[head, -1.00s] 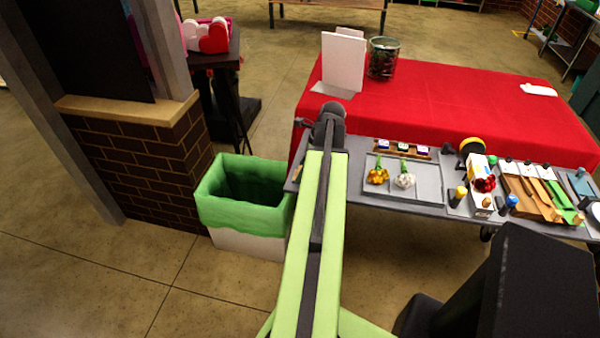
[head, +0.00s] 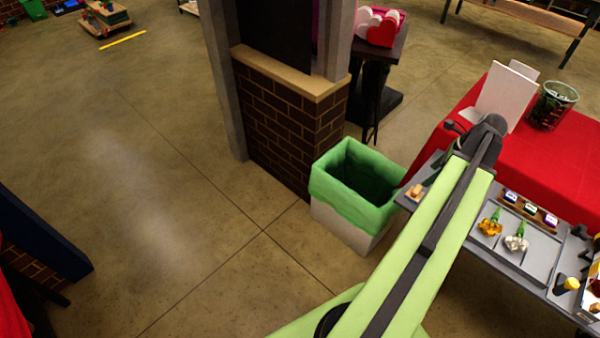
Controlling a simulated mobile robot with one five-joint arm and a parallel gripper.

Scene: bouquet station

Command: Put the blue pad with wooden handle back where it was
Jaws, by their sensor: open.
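I cannot make out a blue pad in this view. A small tan wooden piece (head: 415,191) lies at the left end of the grey table (head: 541,243); whether it is the pad's handle, I cannot tell. My gripper (head: 488,132) is at the far end of my green arm, above the table's left end. It is open, and I see nothing held in it. The arm covers part of the table, and its dark wrist hides most of the jaws.
A green-lined bin (head: 350,206) stands left of the table. A brick pillar (head: 288,122) is behind it. A tray (head: 541,250) holds a yellow flower and a white flower. A red-covered table (head: 557,163) with a glass jar (head: 551,104) is behind. Open floor lies left.

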